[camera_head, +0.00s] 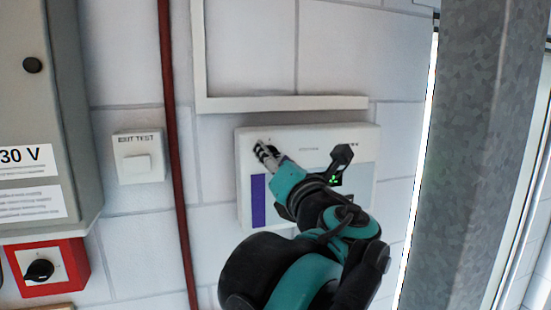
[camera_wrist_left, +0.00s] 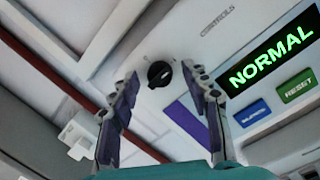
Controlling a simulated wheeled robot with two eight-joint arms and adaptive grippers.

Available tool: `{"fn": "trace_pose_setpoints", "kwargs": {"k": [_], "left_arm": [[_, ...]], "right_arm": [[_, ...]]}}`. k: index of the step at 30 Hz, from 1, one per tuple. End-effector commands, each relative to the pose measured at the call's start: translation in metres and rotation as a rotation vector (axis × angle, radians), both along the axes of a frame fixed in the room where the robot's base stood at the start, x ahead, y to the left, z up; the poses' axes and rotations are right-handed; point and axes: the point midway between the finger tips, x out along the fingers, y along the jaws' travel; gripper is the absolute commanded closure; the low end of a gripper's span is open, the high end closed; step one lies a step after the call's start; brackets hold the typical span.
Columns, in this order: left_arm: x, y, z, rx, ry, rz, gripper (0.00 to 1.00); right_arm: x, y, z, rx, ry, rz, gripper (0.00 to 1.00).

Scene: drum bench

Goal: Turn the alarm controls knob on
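The alarm controls panel (camera_head: 358,137) is a white box on the wall, with a purple block at its left side. My left gripper (camera_head: 263,150) reaches its upper left part, where the fingers hide the knob in the head view. In the left wrist view, the small black round knob (camera_wrist_left: 159,74) shows between the two fingertips of my left gripper (camera_wrist_left: 160,77). The fingers are spread apart, one on each side, with visible gaps to the knob. "CONTROLS" and a display (camera_wrist_left: 271,53) reading "NORMAL" in green are to the right. My right gripper is not in view.
Blue and green "RESET" buttons (camera_wrist_left: 297,85) sit below the display. A pale frame (camera_head: 280,103) runs above the panel. A red pipe (camera_head: 175,150), an exit test switch (camera_head: 138,158) and a red box (camera_head: 70,262) with another black knob (camera_head: 39,270) are left. A grey column (camera_head: 470,150) stands right.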

Motion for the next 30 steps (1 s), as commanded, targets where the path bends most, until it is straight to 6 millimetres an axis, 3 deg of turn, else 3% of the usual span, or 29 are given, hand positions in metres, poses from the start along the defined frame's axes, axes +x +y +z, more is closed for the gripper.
{"fn": "trace_pose_setpoints", "kwargs": {"k": [8, 11, 21, 30], "left_arm": [[-0.004, -0.002, -0.001, -0.001, 0.000, -0.002, 0.53], [-0.016, -0.007, -0.002, 0.000, 0.000, -0.004, 0.53], [-0.084, -0.029, -0.012, -0.001, 0.001, -0.005, 0.53], [-0.112, -0.037, -0.016, 0.000, 0.001, -0.001, 0.53]], "right_arm": [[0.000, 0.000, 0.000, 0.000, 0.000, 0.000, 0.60], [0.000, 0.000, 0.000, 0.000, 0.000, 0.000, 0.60], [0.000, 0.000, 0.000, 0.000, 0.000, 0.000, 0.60], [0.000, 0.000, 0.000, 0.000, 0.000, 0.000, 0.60]]}}
